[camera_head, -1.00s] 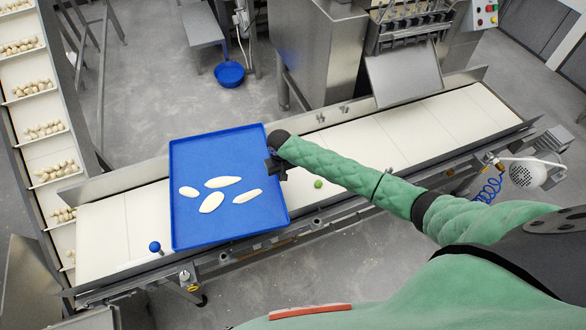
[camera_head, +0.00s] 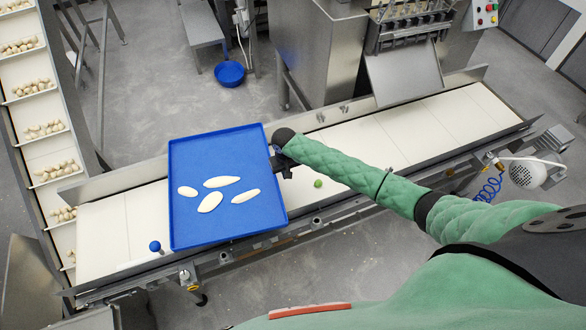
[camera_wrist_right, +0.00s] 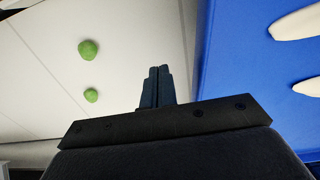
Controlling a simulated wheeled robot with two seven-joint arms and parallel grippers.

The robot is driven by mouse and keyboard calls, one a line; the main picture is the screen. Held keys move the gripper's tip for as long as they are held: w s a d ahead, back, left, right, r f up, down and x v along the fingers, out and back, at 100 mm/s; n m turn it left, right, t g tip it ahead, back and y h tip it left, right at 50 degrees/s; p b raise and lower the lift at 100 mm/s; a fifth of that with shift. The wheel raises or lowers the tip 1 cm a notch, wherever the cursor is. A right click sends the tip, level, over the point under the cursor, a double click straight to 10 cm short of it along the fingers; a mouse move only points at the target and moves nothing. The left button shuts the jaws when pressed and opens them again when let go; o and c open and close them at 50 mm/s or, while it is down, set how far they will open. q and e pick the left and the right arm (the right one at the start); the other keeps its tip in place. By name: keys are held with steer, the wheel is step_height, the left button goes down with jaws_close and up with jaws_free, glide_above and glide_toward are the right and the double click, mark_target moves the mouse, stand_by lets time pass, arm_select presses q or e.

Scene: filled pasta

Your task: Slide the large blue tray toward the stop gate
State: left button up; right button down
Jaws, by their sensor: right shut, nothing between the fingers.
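The large blue tray (camera_head: 215,163) lies tilted askew on the white conveyor belt, overhanging its front and back edges. Several pale oval dough pieces (camera_head: 221,182) lie on it. My right arm reaches in from the right, and its gripper (camera_head: 275,163) is at the tray's right edge. In the right wrist view the gripper's fingers (camera_wrist_right: 158,74) are together and empty, close beside the tray's edge (camera_wrist_right: 205,60). I cannot tell whether they touch it. I cannot make out a stop gate for certain. My left gripper is not in view.
A blue ball knob (camera_head: 155,246) stands at the belt's front edge, just left of the tray. Green lumps (camera_wrist_right: 89,50) lie on the belt to the tray's right; one shows in the head view (camera_head: 318,183). The belt left of the tray (camera_head: 105,235) is clear.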

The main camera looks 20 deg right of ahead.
step_height(320, 180, up, 9)
stand_by(1.0)
stand_by(0.4)
